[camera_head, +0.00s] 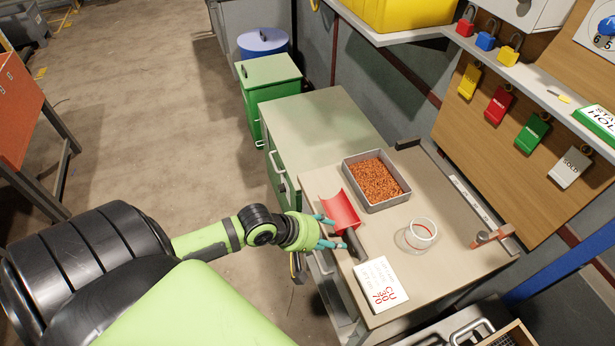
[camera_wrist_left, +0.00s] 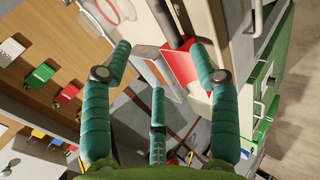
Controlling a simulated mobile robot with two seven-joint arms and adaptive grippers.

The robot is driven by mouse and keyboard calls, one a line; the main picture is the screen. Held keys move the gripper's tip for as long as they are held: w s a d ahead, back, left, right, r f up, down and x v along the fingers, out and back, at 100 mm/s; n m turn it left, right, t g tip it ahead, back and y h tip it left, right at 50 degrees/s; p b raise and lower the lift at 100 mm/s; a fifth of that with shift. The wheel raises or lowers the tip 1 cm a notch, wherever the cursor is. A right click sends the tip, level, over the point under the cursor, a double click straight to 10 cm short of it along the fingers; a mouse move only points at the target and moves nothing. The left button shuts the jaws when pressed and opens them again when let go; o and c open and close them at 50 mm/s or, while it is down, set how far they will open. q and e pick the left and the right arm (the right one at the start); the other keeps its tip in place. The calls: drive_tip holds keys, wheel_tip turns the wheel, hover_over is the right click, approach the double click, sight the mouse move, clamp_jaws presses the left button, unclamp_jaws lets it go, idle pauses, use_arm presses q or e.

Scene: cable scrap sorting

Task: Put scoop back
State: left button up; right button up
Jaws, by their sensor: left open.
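A red scoop (camera_head: 340,210) with a dark handle (camera_head: 354,244) lies on the worktop near its left edge, beside the grey tray (camera_head: 376,206) of copper-coloured granules. My left gripper (camera_head: 333,232) is at the worktop's left edge, close to the handle, with its teal fingers spread and nothing held. In the left wrist view the red scoop (camera_wrist_left: 180,66) and its dark handle (camera_wrist_left: 166,24) show beyond the open fingers (camera_wrist_left: 168,72). I cannot tell whether a finger touches the handle. My right gripper is out of view.
A small clamp-like block (camera_head: 488,238) is at the right edge.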

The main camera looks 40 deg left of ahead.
use_arm(q)
drive_tip(key=s+a+f+m+g+y, duration=0.15)
drive_tip(key=s+f, duration=0.25)
drive_tip(key=f, duration=0.4)
drive_tip(key=s+a+f+m+y, duration=0.1)
drive_tip(key=s+a+f+m, duration=0.15)
drive_tip(key=f, duration=0.55)
drive_tip(key=s+a+f+m+g+y, duration=0.1)
drive_tip(key=s+a+f+m+y, duration=0.2)
drive_tip(key=f, duration=0.5)
drive_tip(key=s+d+f+m+g, duration=0.1)
drive_tip(key=s+d+f+m, duration=0.1)
drive_tip(key=s, duration=0.5)
drive_tip(key=s+d+f+m+g, duration=0.2)
drive_tip(key=s+f, duration=0.3)
drive_tip(key=s, duration=0.3)
drive_tip(key=s+d+f+m+g+h, duration=0.1)
drive_tip(key=s+d+f+m, duration=0.2)
drive_tip(key=s, duration=0.4)
drive_tip(key=shift+s+f+m, duration=0.15)
drive_tip(key=shift+f+m, duration=0.15)
drive_tip(key=shift+f, duration=0.15)
drive_tip(key=shift+d, duration=0.1)
